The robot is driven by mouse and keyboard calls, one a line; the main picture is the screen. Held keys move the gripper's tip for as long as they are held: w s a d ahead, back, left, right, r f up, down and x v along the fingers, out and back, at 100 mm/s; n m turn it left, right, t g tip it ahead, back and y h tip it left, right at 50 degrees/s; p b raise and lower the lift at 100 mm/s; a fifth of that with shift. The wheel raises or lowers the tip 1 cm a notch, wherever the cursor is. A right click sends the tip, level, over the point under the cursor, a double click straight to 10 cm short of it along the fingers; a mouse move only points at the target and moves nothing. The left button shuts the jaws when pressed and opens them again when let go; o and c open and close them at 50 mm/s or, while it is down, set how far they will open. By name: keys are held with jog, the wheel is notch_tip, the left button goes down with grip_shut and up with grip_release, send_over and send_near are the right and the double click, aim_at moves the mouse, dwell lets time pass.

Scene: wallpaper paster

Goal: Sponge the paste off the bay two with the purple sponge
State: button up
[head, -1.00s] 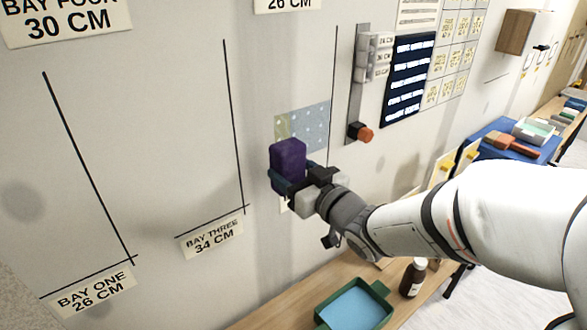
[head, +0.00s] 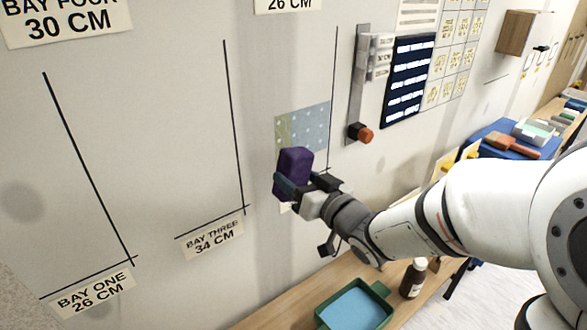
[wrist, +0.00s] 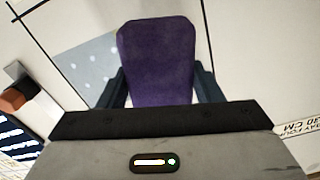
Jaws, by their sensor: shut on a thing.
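The purple sponge (head: 295,169) is upright between the jaws of my gripper (head: 292,186), which is shut on it. In the wrist view the sponge (wrist: 157,62) stands up between the two dark fingers of my gripper (wrist: 158,90). A pale blue patterned patch with a greenish left strip (head: 303,127) is on the wall just above and behind the sponge. The sponge covers the patch's lower left part; I cannot tell whether it touches the wall. Any label for bay two is hidden behind my gripper and sponge.
Bay three's label (head: 213,238) and bay one's label (head: 92,292) are on the wall to the left. An orange-and-black knob (head: 360,133) sticks out right of the patch. Below are a green tray with blue inside (head: 355,308) and a brown bottle (head: 413,278).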

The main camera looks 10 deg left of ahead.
jog(key=w+d+f+m, duration=0.2)
jog(key=d+f+m, duration=0.2)
jog(key=m, duration=1.1)
notch_tip(320, 180, down, 4)
jog(key=shift+r, duration=0.2)
jog(key=shift+a, duration=0.15)
jog(key=x, duration=0.6)
jog(key=shift+w+b, duration=0.15)
jog(key=shift+b, duration=0.3)
jog(key=shift+x, duration=1.35)
dwell(0.7)
jog(key=shift+r, duration=0.1)
dwell(2.0)
jog(key=shift+r, duration=1.9)
